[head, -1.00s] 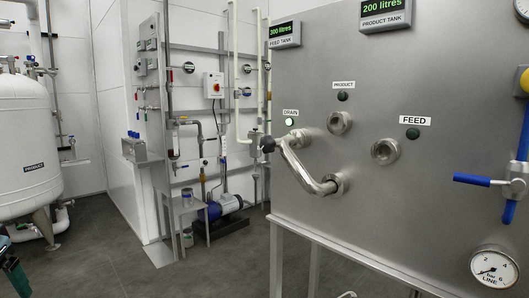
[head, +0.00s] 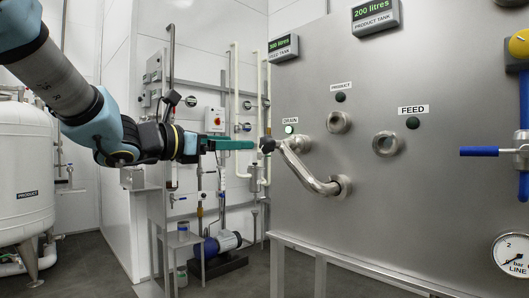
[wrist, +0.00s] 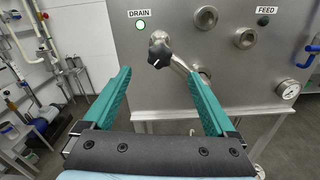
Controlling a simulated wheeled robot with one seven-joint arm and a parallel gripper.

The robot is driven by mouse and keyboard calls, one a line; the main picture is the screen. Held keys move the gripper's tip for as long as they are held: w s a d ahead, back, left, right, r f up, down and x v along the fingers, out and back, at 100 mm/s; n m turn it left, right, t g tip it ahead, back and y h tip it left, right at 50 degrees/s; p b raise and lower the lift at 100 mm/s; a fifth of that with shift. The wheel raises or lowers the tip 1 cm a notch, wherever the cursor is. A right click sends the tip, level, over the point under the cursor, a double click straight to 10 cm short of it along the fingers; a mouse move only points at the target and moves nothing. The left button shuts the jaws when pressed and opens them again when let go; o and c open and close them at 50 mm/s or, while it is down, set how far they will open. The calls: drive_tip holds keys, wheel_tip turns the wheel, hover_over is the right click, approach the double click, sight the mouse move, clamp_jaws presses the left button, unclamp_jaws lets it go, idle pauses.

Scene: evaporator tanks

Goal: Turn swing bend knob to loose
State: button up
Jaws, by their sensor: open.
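The swing bend (head: 306,167) is a curved steel pipe on the grey steel panel. It runs from the lower port up to the DRAIN position at the left. Its black lobed knob (head: 267,145) sits at the pipe's upper left end. In the wrist view the knob (wrist: 159,54) lies beyond the fingertips, between the two green fingers and a little above their tips. My gripper (wrist: 163,85) is open and empty. In the head view my gripper (head: 250,144) points right at the knob, its fingertips just short of it; any gap is hard to judge.
The DRAIN lamp (head: 289,129) glows green. The PRODUCT port (head: 339,122) and FEED port (head: 386,144) are uncovered. A blue-handled valve (head: 484,151) and a line gauge (head: 512,254) are at the right. A white tank (head: 25,170) stands at the left.

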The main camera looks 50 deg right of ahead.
sight(264, 143)
drive_tip(key=d, duration=0.3)
drive_tip(key=d+p, duration=0.1)
drive_tip(key=d, duration=0.3)
drive_tip(key=d+p, duration=0.1)
drive_tip(key=d, duration=0.2)
drive_tip(key=shift+s+d, duration=0.3)
drive_tip(key=shift+c, duration=0.2)
drive_tip(key=c, duration=1.3)
